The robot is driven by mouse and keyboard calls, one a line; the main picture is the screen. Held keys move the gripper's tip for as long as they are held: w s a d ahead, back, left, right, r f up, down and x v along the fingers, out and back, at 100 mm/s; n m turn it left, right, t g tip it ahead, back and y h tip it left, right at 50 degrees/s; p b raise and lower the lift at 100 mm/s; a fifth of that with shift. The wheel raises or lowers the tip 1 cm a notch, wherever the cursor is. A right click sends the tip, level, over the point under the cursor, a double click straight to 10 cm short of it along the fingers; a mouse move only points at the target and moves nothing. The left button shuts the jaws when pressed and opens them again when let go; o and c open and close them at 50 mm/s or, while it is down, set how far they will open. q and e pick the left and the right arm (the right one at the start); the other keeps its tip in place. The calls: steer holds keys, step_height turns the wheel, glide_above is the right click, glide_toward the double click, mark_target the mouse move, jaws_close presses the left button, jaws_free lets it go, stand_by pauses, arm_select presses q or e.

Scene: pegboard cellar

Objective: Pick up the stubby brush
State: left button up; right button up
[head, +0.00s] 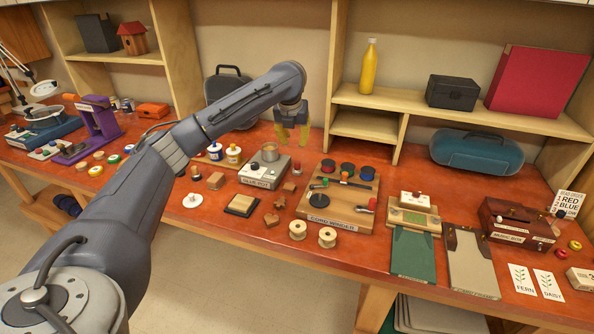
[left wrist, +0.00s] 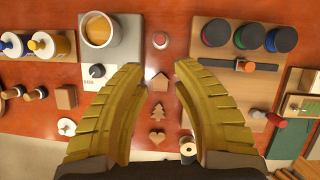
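My left gripper (head: 292,133) is open and empty, pointing down above the workbench behind the glue pot. Its yellow fingers stand wide apart in the left wrist view (left wrist: 160,72). Between and beyond the fingertips there, a small round piece with a red top and pale rim (left wrist: 160,40) stands on the bench. It shows in the head view (head: 296,168) between the glue pot unit and the cord winder. It may be the stubby brush, but I cannot tell for sure. Nothing touches the fingers. My right gripper is not in view.
The glue pot unit (head: 264,172) and the cord winder board (head: 337,222) flank the small piece. Wooden cutouts, including a heart (left wrist: 157,138), lie on the bench. Glue bottles (head: 233,154) stand left. Shelves (head: 430,106) rise behind.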

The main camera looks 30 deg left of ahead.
mark_target(297, 163)
arm_select(q)
steer(key=x, duration=1.5)
steer(key=shift+f, duration=0.45)
steer(key=shift+o, duration=0.2)
jaws_close()
